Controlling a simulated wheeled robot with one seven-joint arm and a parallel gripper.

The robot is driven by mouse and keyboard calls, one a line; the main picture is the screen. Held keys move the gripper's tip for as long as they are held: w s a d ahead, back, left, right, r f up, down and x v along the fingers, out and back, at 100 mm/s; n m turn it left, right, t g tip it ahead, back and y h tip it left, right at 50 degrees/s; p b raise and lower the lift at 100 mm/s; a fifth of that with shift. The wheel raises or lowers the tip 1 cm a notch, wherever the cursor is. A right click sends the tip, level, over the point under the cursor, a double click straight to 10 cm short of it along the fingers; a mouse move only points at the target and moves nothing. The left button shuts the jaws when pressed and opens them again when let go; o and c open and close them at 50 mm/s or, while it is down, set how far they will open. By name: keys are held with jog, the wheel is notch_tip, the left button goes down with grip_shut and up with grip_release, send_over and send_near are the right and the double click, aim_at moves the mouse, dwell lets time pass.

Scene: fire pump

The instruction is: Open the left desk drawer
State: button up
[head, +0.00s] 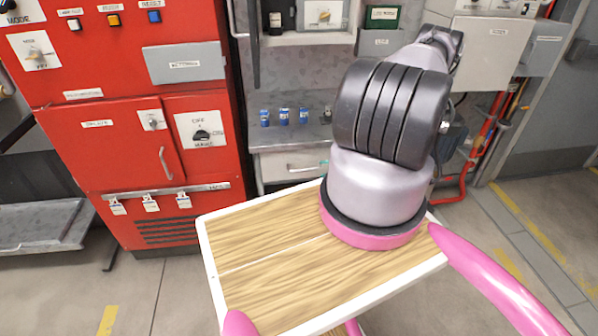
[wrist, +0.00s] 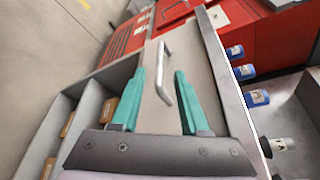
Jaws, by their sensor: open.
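The desk drawer (head: 292,167) has a pale grey front below the desk top in the head view, just right of the red cabinet. In the wrist view the drawer front (wrist: 155,112) fills the middle and carries a silver bar handle (wrist: 166,73). The drawer looks shut. My gripper (wrist: 160,77) has two teal fingers spread apart, one on each side of the handle in the picture. The fingers hold nothing, and I cannot tell how far they are from the handle.
Several small blue cans (head: 284,116) stand on the desk top (wrist: 232,88) above the drawer. The red cabinet (head: 110,125) stands to the left, with its own handle. Open shelves with brown boxes (wrist: 108,110) are beside the drawer front in the wrist view. Floor is clear at lower left.

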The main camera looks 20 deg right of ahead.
aim_at(307, 170)
jog(key=x, duration=0.9)
jog(key=shift+w+a+f, duration=0.15)
jog(key=shift+w+a, duration=0.05)
jog(key=shift+a, duration=0.1)
grip_shut()
jog(key=shift+d, duration=0.1)
dwell(0.9)
